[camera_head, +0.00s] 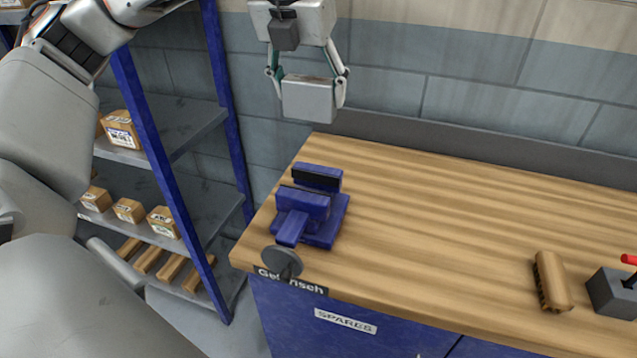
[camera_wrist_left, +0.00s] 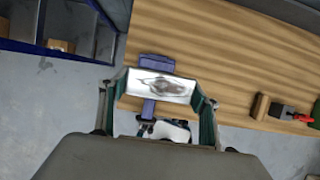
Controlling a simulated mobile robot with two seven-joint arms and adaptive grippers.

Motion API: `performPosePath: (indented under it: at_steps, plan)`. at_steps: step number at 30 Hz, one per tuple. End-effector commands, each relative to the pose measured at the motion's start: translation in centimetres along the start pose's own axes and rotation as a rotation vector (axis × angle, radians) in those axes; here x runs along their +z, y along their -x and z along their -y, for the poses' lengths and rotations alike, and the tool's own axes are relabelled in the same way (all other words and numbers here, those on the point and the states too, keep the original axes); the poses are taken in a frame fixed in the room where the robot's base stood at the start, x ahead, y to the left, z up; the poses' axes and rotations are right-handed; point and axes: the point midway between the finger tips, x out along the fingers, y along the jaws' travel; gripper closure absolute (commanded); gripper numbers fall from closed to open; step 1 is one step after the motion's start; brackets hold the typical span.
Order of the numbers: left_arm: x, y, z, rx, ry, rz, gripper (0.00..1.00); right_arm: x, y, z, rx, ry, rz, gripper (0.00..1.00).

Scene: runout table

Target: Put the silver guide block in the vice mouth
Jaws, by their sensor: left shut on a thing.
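The silver guide block (camera_head: 308,101) is a plain grey box held between the fingers of my left gripper (camera_head: 308,88). The gripper is shut on it, high above the back left of the bench. In the left wrist view the block (camera_wrist_left: 160,85) spans between the fingertips and covers part of the vice. The blue vice (camera_head: 318,232) stands at the bench's left end, below and apart from the block. Its mouth (camera_head: 308,190) is an open gap between two dark-faced jaws, with nothing seen in it.
The wooden bench top (camera_head: 430,220) is mostly clear. A wooden brush-like piece (camera_head: 551,281) and a grey block with a red handle (camera_head: 614,292) lie at the right. A blue-post shelf (camera_head: 185,130) with boxes stands left. A low upstand (camera_head: 480,150) runs along the back.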

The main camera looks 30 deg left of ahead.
Motion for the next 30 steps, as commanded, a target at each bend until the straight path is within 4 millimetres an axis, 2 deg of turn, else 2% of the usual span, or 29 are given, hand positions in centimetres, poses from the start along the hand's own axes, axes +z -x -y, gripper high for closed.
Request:
performPosePath:
  at_steps: [9,18,30]
  plan:
    - [-2.8,-6.5,-0.1,0.001,-0.001,-0.005,0.79,1.7,-0.2,0.5,-0.005,-0.003,0.018,0.6]
    - [-5.2,-12.3,0.0,0.0,0.0,-0.002,0.79,2.0,-0.6,0.5,-0.005,-0.003,0.018,0.6]
    - [-6.4,-15.3,0.0,0.0,-0.001,-0.002,0.79,1.6,-0.6,0.4,-0.003,-0.003,0.008,0.6]
